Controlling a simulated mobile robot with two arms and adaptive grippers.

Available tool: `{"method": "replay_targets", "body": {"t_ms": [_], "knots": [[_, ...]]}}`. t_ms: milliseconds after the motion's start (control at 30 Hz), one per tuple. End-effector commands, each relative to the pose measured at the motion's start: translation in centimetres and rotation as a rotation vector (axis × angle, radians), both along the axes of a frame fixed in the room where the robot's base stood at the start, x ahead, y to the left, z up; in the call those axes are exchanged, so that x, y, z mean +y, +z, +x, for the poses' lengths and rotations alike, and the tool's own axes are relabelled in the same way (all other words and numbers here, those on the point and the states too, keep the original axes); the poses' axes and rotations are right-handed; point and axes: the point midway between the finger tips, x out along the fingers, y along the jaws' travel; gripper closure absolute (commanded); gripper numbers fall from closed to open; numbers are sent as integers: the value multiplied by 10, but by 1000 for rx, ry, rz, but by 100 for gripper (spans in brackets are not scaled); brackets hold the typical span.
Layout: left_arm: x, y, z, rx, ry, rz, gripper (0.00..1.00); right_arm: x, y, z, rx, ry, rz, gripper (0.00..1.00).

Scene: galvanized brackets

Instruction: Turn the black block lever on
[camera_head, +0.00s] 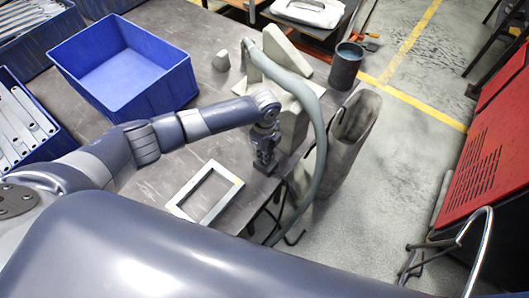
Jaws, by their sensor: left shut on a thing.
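My left arm reaches in from the left over the grey metal table. Its gripper (265,158) points down near the table's right edge, beside the grey bracket stand. The gripper is shut on a small dark block (267,169) at its fingertips, which looks like the black block lever. The gripper covers most of it, and I cannot tell whether it is on or off. My right gripper is not in view.
A pale rectangular frame (182,209) lies left of the gripper. A grey hose (319,143) drapes over the bracket stand (290,128) and down past the table edge. A blue bin (153,102), a dark cup (345,68) and a red cabinet (490,150) stand around.

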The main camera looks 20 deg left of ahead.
Motion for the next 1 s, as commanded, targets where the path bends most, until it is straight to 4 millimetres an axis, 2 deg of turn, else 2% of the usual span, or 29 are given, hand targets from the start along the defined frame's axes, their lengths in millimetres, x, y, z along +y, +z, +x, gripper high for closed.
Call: {"method": "replay_targets", "body": {"t_ms": [233,700,733,800,1000], "knots": [[-1,1,1,-2,-60,-3,100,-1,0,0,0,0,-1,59],[-1,1,1,-2,-70,-3,100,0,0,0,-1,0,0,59],[-1,1,1,-2,-69,-3,85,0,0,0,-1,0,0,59],[-1,1,1,-2,-69,-3,72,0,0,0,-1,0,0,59],[-1,1,0,-2,-69,-2,72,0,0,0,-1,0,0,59]]}}
